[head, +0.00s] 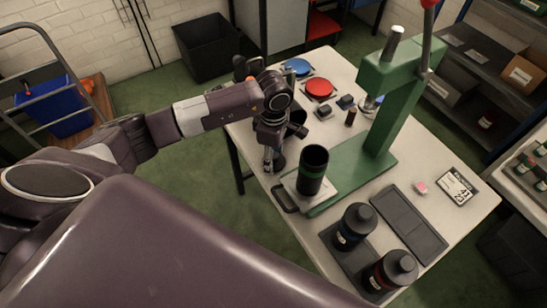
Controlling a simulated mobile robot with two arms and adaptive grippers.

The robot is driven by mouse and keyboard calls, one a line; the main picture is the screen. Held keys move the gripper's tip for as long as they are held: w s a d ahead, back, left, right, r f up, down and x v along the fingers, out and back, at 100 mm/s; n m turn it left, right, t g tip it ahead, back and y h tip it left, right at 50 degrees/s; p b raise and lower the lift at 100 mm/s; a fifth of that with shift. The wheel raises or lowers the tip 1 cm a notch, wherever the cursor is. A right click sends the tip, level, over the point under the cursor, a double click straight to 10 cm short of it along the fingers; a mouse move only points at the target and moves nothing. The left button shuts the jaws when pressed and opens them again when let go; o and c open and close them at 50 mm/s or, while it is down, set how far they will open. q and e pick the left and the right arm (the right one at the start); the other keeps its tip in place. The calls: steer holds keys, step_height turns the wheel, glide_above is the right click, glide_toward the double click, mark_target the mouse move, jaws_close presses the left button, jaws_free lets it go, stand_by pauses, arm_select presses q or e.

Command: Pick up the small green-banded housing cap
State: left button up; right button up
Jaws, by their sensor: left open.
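My left gripper (273,160) points down over the near-left edge of the white table (425,150). It is open, and I see nothing held between its fingers. I cannot clearly make out a green band on any cap. Small dark parts (323,110) lie on the table behind the gripper, too small to identify. A dark cylindrical part (297,118) shows just right of the wrist, partly hidden by it. An open black cylinder (312,170) stands upright on the press base to the right of the gripper. My right gripper is out of view.
A green press (385,100) with a red-knobbed lever stands mid-table. Two black capped cylinders (354,225) (389,272) stand on a dark tray at the front, beside an empty dark tray (408,225). Red (319,88) and blue (298,66) round dishes lie at the back.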

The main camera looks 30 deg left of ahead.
arm_select(q)
steer(key=shift+w+f, duration=0.1)
steer(key=shift+f, duration=0.2)
steer(key=shift+r, duration=0.1)
steer(key=c, duration=0.8)
steer(key=shift+c, duration=0.2)
